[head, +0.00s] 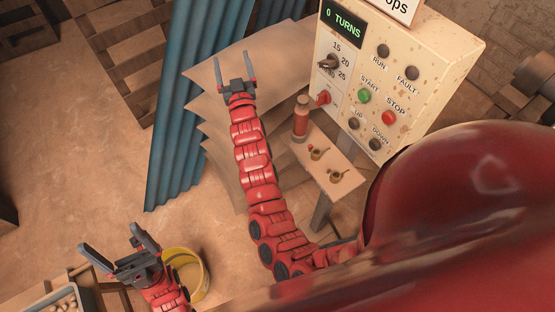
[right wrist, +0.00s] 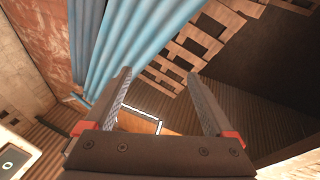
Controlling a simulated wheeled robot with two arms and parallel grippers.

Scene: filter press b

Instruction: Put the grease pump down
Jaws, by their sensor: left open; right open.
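A red cylinder with a tan top (head: 300,118), which looks like the grease pump, stands upright on a small shelf table (head: 330,160) below the control box. No gripper touches it. My right gripper (head: 232,60) is open and empty, up and to the left of it, over tan sheets. In the right wrist view its fingers (right wrist: 158,78) are apart with nothing between them. My left gripper (head: 112,240) is open and empty at the lower left, beside a yellow bucket (head: 187,274).
Two small brass cups (head: 318,154) sit on the shelf table near the cylinder. The control box (head: 395,75) with buttons and a dial stands behind it. Blue corrugated sheets (head: 185,100) rise left of my right arm. A crate (head: 62,300) is at the lower left. Floor is clear at left.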

